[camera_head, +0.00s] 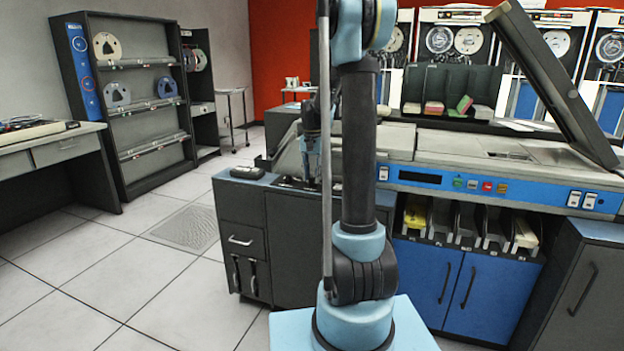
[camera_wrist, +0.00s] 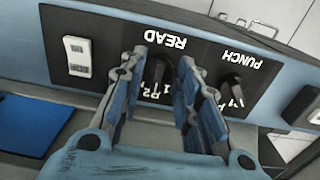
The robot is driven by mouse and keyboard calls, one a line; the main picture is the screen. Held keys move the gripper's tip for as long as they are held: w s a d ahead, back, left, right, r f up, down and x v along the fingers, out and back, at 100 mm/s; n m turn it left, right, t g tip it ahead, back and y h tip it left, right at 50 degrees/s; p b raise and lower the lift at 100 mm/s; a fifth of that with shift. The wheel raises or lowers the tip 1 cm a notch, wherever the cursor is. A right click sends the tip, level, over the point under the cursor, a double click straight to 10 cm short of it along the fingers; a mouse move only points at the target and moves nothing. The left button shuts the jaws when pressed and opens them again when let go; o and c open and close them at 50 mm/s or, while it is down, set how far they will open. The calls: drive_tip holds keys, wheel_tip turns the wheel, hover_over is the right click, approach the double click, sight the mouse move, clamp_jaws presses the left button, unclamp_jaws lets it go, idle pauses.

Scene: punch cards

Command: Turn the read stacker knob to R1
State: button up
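The dark read knob (camera_wrist: 184,70) sits on a black panel below an upside-down READ label (camera_wrist: 161,43) in the wrist view. It is partly hidden by the right finger, and its pointer direction cannot be made out. Nearby markings, including R2, are partly covered. My gripper (camera_wrist: 163,62) is open, with its fingertips close to the panel and the knob nearer the right finger. Contact cannot be judged. In the head view my gripper (camera_head: 311,150) is small and mostly behind my arm, pointing down at the machine's left end.
A similar punch knob (camera_wrist: 232,86) stands close on the right in the wrist view. A white rocker switch (camera_wrist: 77,57) is at left. In the head view the machine has a blue button panel (camera_head: 420,178) and a raised dark cover (camera_head: 553,85); open floor lies left.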

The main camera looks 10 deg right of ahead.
drive_tip(key=shift+f, duration=0.5)
clamp_jaws()
drive_tip(key=shift+n, duration=0.4)
drive_tip(key=n, duration=0.3)
drive_tip(key=shift+s+d+n, duration=0.1)
drive_tip(key=shift+d+n, duration=0.05)
drive_tip(key=shift+n, duration=0.15)
drive_tip(key=shift+d+n, duration=0.2)
drive_tip(key=shift+n, duration=2)
